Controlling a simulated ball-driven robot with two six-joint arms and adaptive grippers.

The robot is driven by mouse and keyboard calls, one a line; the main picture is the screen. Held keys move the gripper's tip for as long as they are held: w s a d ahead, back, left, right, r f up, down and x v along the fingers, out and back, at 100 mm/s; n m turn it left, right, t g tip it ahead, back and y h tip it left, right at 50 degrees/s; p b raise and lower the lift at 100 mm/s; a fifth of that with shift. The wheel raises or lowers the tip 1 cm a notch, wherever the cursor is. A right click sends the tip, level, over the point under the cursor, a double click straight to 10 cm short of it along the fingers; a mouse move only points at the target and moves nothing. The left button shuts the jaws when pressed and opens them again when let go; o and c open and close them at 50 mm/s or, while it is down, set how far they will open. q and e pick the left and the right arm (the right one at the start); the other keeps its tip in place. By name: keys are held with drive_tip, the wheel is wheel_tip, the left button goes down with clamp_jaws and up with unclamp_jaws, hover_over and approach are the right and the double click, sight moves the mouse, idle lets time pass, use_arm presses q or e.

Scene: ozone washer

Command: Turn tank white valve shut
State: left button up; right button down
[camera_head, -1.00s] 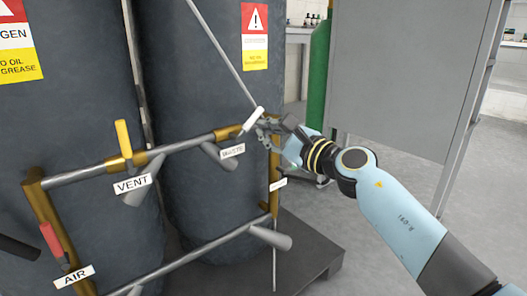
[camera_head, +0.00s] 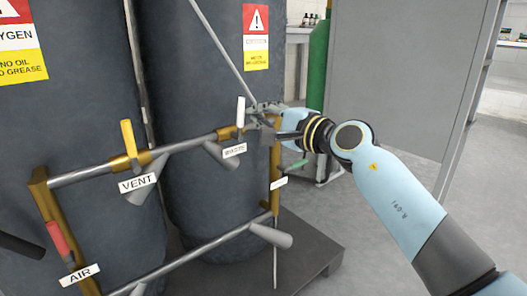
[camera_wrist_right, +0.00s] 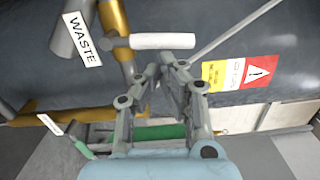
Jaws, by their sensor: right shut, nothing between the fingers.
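The white valve handle (camera_head: 240,112) stands nearly upright on the brass fitting (camera_head: 228,133) by the label WASTE (camera_head: 235,150), on the pipe frame before the right dark tank. In the right wrist view the white handle (camera_wrist_right: 162,41) lies across the picture just beyond my fingertips. My right gripper (camera_head: 260,113) is shut and empty, close beside the handle on its right. I cannot tell whether its fingers touch the handle. My left gripper is not in view.
A yellow handle (camera_head: 128,138) labelled VENT and a red handle (camera_head: 60,238) labelled AIR sit on the same frame. A green handle (camera_head: 295,165) is below my right wrist. A thin rod (camera_head: 222,50) slants above. A grey cabinet (camera_head: 400,70) stands at the right.

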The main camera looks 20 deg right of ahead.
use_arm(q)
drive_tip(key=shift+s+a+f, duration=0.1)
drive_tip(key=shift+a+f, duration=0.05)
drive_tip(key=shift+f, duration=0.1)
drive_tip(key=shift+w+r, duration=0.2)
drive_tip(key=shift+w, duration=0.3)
